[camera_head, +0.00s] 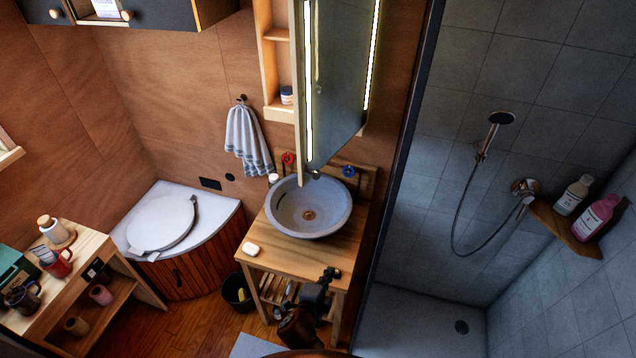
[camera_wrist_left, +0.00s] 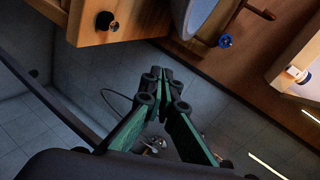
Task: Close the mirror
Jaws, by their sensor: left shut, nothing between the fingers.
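The mirror (camera_head: 340,75) hangs above the round sink. It has a lit strip along each side. It stands ajar, its left edge swung out from the wall and its lower edge slanting up to the right. Part of it with the lit strips shows at the lower right of the left wrist view (camera_wrist_left: 284,140). My left gripper (camera_head: 330,274) is in front of the wooden washstand, below the sink and well apart from the mirror. In the left wrist view its green fingers (camera_wrist_left: 165,88) meet at the tips, with nothing between them. My right gripper is not in view.
An open wall shelf (camera_head: 277,70) is left of the mirror. A dark shower frame (camera_head: 403,165) stands at the right. A striped towel (camera_head: 246,140) hangs left.

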